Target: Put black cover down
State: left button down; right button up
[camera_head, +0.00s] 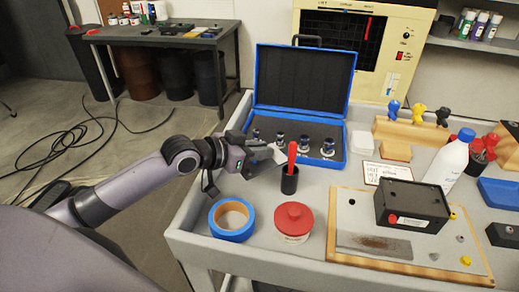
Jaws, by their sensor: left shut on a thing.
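My left gripper (272,157) reaches in from the left over the cart, in front of the open blue case. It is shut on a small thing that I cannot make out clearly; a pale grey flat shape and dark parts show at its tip. A black box (411,205) with a white label and a red spot sits on a wood-edged board (340,217) at the right, apart from the gripper. I cannot tell which piece is the black cover. My right gripper is not in view.
An open blue case (303,82) with several metal pieces stands behind the gripper. Blue tape (232,232) and a red-lidded jar (293,219) stand in front. A white bottle (449,161) and blue tray (499,192) are at right.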

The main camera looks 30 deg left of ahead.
pick_arm(q)
jog(key=shift+f, duration=0.6)
jog(key=c, duration=1.1)
grip_release()
jog(key=shift+r, duration=0.2)
jog(key=v, duration=1.2)
jog(key=shift+r+p, duration=0.35)
jog(key=shift+r, duration=0.05)
